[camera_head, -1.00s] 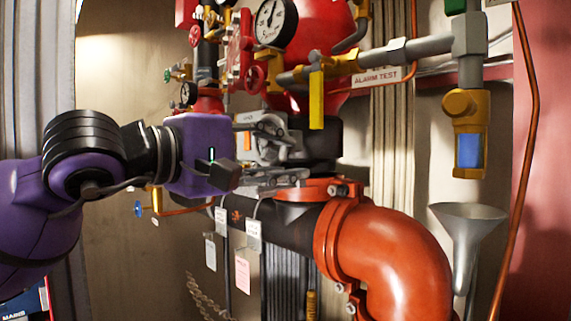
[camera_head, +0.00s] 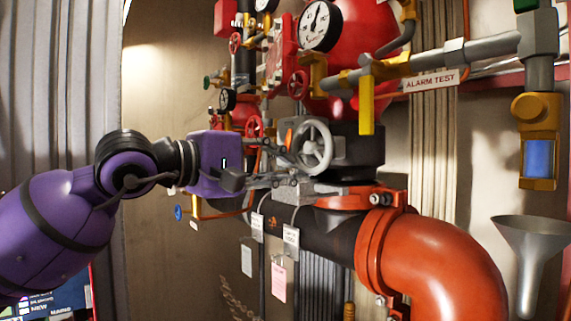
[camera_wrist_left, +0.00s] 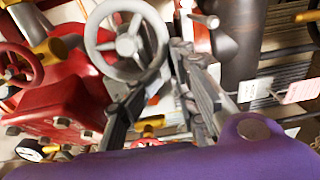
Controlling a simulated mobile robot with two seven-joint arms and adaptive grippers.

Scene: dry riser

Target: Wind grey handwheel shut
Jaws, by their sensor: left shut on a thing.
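The grey handwheel (camera_head: 314,148) is a spoked wheel on the dark valve body, below the large gauge. In the left wrist view the handwheel (camera_wrist_left: 128,44) shows at the upper left, close to the fingertips. My left gripper (camera_head: 288,165) reaches in from the left, at the wheel's lower left rim. Its two dark fingers also show in the left wrist view (camera_wrist_left: 165,70). The gripper is shut on the wheel's rim; the exact contact is partly hidden by the fingers. My right gripper is in neither view.
A yellow lever (camera_head: 366,102) hangs right of the wheel, under the grey alarm test pipe (camera_head: 430,62). An orange pipe elbow (camera_head: 435,255) lies below right. Red handwheels (camera_head: 298,84) sit above left. Tags (camera_head: 279,280) hang below the gripper.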

